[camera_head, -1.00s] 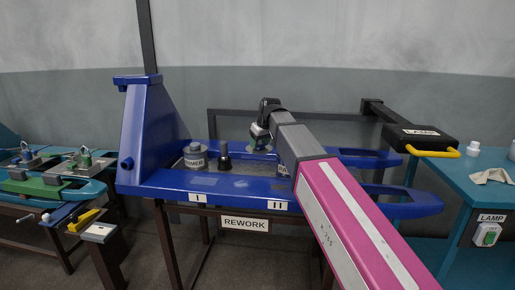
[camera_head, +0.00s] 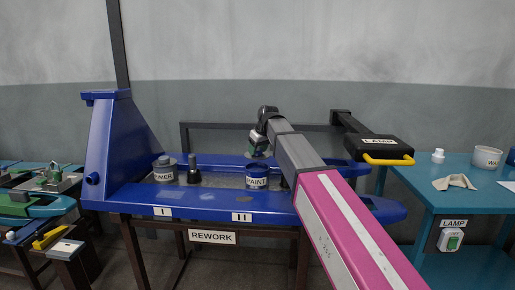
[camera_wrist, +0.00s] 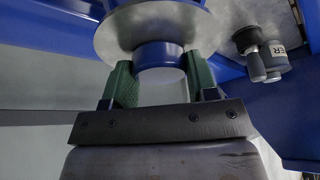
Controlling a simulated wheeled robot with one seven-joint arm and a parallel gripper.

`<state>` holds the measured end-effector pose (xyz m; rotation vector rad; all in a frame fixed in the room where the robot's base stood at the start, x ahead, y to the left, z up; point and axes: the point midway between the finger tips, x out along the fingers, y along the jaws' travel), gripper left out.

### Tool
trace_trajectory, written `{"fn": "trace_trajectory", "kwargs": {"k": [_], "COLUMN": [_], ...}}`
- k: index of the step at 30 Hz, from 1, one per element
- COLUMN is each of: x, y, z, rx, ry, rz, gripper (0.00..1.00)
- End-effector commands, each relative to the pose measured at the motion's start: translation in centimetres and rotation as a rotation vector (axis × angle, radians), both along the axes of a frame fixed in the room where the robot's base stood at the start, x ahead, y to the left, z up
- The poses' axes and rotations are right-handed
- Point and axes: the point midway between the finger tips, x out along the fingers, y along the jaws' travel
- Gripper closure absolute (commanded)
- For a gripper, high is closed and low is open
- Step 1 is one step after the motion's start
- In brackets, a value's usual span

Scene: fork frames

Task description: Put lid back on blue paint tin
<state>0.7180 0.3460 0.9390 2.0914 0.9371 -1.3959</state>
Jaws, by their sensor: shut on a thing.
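My gripper (camera_head: 257,146) is shut on the blue knob (camera_wrist: 160,56) of a round grey metal lid (camera_wrist: 122,32). Its green fingers stand on either side of the knob in the wrist view. The blue paint tin (camera_head: 257,183), with a white PAINT label, stands on the blue rework bench (camera_head: 205,207). In the head view the gripper and lid are just above the tin, with a small gap seeming to show. The lid hides whatever is beneath it in the wrist view, so I cannot tell how well it lines up with the tin.
A grey primer tin (camera_head: 163,171) and a dark bottle-like object (camera_head: 194,170) stand left of the paint tin. A tall blue upright (camera_head: 108,150) rises at the bench's left end. A black lamp (camera_head: 378,147) with a yellow handle is at the right.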

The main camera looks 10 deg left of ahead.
Motion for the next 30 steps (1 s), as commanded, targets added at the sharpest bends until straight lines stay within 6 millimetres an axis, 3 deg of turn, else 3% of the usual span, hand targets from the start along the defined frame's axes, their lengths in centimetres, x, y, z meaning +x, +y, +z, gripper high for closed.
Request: {"fn": "trace_trajectory", "kwargs": {"k": [15,30], "x": [-0.1,0.0], "y": [0.0,0.0], "z": [-4.3,-5.0], "rx": [-0.001,0.000], "ry": [0.002,0.000], "rz": [-0.001,0.000], "gripper": [0.71,0.71]}}
